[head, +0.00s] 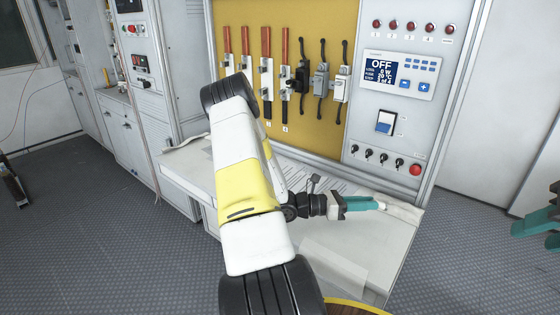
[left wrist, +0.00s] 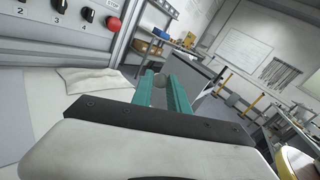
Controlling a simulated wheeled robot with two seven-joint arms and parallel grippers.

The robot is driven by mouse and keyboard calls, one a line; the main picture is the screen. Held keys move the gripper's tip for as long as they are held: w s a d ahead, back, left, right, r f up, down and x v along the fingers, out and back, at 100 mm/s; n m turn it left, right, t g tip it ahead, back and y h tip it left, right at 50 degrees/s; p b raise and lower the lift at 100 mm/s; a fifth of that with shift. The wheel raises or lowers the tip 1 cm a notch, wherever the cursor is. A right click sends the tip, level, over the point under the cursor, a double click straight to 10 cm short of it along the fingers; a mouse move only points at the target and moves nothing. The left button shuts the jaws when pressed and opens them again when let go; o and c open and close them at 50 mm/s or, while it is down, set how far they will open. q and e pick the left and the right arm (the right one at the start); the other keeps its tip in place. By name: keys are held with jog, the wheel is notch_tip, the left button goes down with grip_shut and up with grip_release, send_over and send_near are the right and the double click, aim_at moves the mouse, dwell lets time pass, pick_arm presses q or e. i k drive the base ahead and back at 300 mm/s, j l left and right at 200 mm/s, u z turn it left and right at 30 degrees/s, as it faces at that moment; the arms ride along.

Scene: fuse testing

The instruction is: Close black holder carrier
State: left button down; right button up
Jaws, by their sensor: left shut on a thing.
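The black holder (head: 301,78) is on the yellow board, just left of a grey holder (head: 320,80) and a white holder (head: 342,84). Its carrier seems to stick out from the board, but it is too small to tell how far it is open. My left gripper (head: 378,204) is over the right part of the desk, below and apart from the holders.
The control panel (head: 395,75) reads OFF and has lamps, a switch and a red button (head: 415,169). A pale cloth (head: 402,210) and papers lie on the desk (head: 372,255). My left arm covers the desk's middle.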

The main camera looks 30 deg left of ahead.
aim_at(296, 85)
jog(key=i+u, duration=0.35)
jog(key=u, duration=1.15)
jog(key=i+j+z, duration=0.5)
jog(key=j+z, duration=0.15)
jog(key=j, duration=0.15)
